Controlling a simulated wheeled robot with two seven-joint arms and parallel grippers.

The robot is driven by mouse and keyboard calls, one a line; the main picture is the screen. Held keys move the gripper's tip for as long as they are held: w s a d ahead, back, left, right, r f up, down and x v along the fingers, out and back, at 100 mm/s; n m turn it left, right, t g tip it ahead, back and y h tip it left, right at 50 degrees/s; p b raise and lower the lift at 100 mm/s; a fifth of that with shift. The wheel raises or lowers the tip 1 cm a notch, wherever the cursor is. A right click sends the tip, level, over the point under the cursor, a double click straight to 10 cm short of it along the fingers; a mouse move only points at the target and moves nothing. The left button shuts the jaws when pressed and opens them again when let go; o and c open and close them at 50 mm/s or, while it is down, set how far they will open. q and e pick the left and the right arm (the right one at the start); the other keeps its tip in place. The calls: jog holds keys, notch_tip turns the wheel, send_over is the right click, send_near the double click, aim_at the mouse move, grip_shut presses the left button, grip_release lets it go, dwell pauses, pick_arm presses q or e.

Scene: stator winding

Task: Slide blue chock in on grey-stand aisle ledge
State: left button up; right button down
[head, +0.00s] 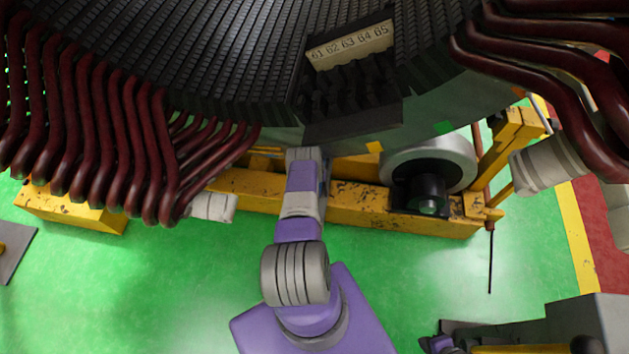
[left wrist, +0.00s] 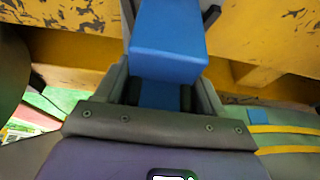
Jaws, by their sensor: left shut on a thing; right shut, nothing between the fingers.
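The blue chock (left wrist: 168,45) fills the top middle of the left wrist view. My left gripper (left wrist: 159,97) is shut on its near end, with a finger on either side. The chock's far end runs out of the picture in front of the chipped yellow beam (left wrist: 255,30). In the head view the chock does not show; it and the left fingertips seem hidden by the stator. I cannot pick out the grey-stand ledge for certain. My right gripper (head: 428,344) seems to be the small dark and purple part at the bottom edge, lower right, shut and empty.
The black stator (head: 220,50) with dark red coils (head: 120,140) hangs over the yellow frame (head: 350,212). A grey roller (head: 430,160) sits at the frame's right. The green floor (head: 430,270) in front is mostly clear.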

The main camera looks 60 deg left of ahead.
pick_arm(q)
jog(key=shift+a+r, duration=0.1)
jog(key=shift+a, duration=0.05)
jog(key=o, duration=1.6)
jog(key=p+v, duration=0.5)
jog(key=v, duration=0.1)
jog(key=shift+r, duration=0.35)
jog(key=shift+s+d+r+p, duration=0.15)
jog(key=shift+d+r+p, duration=0.1)
jog(key=shift+r+p, duration=0.1)
